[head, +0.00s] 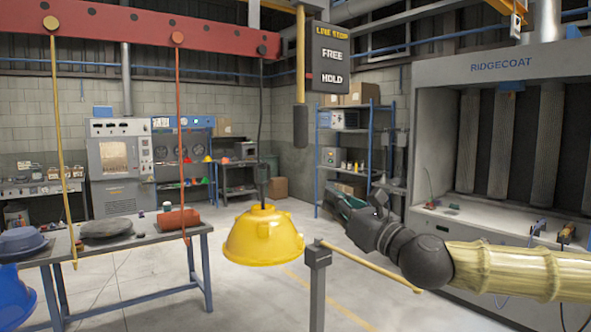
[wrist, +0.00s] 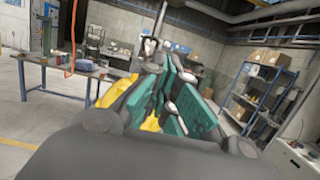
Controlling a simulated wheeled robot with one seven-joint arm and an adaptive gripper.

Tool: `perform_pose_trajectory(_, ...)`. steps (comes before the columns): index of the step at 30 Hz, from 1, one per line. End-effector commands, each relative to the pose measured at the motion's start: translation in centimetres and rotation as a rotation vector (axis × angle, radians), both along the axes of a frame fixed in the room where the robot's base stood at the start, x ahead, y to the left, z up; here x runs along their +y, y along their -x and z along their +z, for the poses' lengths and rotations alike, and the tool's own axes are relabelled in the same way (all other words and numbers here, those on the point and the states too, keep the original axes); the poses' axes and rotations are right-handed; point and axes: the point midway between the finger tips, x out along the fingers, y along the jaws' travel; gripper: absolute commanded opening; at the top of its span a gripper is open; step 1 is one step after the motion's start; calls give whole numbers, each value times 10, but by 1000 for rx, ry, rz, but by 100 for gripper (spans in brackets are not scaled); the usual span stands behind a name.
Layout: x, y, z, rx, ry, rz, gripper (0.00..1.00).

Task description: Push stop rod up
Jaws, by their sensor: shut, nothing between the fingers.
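The stop rod (head: 300,55) is yellow with a dark cylindrical grip (head: 300,127) at its lower end. It hangs upright at the left edge of the black LINE STOP sign (head: 330,58), which reads FREE above HOLD. A small red mark sits beside HOLD. My gripper (head: 362,204) is below and right of the grip in the head view, clearly apart from it. In the wrist view its teal-padded fingers (wrist: 176,100) are shut and hold nothing. I cannot make out the stop rod surely in the wrist view.
A yellow hood (head: 263,236) hangs on a dark line left of my gripper; yellow also shows behind the fingers. A grey post (head: 318,285) with a yellow bar stands below. A worktable (head: 110,255) is left, the RIDGECOAT booth (head: 500,65) right. Floor between is mostly clear.

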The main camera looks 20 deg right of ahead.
Motion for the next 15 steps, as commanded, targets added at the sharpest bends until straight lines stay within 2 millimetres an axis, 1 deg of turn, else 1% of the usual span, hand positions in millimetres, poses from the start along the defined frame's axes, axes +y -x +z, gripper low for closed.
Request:
perform_pose_trajectory(1, -2, 1, 4, -4, -10, 0, 0)
perform_pose_trajectory(5, -1, -4, 8, -5, -15, 0, 0)
perform_pose_trajectory(11, 8, -24, 13, -4, -11, 1, 0)
perform_pose_trajectory(15, 14, -41, 18, -4, -9, 1, 0)
